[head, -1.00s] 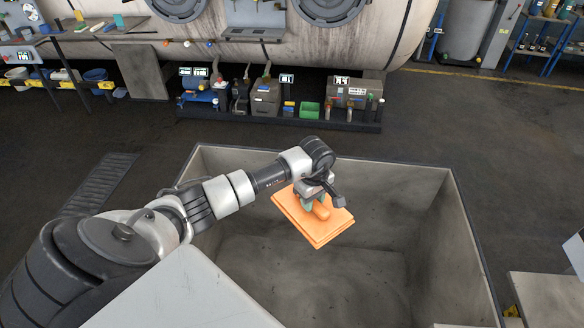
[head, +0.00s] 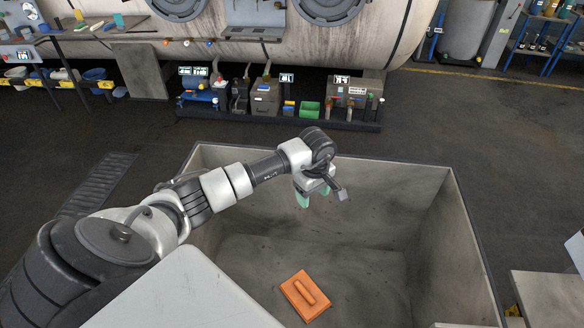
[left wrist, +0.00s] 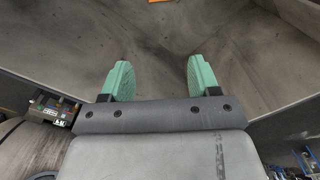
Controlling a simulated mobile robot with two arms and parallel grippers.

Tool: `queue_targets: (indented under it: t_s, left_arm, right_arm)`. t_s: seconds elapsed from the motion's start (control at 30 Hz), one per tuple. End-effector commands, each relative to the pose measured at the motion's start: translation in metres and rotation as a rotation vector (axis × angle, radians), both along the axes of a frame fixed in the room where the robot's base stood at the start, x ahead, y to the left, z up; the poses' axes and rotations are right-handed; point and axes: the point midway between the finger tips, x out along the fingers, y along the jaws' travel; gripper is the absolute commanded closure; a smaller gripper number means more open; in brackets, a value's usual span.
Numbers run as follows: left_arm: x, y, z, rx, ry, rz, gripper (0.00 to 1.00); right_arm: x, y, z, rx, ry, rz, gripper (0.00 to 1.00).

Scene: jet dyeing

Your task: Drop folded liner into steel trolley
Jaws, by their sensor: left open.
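The folded liner (head: 292,294) is a flat orange square with a raised roll across its middle. It is low inside the steel trolley (head: 452,215), over the floor near the front; I cannot tell whether it touches the floor. A sliver of the orange liner (left wrist: 160,1) shows at the top edge of the left wrist view. My left gripper (head: 316,196) is above the trolley, up and to the right of the liner and apart from it. Its green fingers are wide apart and empty in the left wrist view (left wrist: 158,80). My right gripper is out of view.
The trolley walls surround the space under my left gripper. A pale flat panel (head: 185,295) covers the near left corner. Behind the trolley stands a low black rack (head: 235,118) with boxes and bottles below a large tank (head: 330,45).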

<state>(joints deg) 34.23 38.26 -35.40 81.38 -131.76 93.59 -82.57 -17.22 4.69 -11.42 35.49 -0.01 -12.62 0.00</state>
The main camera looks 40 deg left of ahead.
Motion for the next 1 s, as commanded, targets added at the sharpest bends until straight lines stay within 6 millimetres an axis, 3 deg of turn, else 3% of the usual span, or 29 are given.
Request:
queue_targets:
  t_s: [0.2, 0.4, 0.6, 1.0]
  left_arm:
    - [0.002, 0.001, 0.044, 0.002, -0.007, 0.0, 0.39]
    - [0.001, 0.001, 0.074, 0.001, -0.003, 0.0, 0.39]
    - [0.0, 0.001, 0.085, 0.001, -0.001, 0.0, 0.39]
    - [0.0, 0.001, 0.085, 0.001, 0.0, 0.001, 0.39]
  right_arm:
    - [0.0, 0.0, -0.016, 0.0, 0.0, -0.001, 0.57]
    - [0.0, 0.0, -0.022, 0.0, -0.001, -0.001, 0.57]
    - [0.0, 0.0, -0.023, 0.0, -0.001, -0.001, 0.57]
    - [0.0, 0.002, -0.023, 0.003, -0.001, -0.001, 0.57]
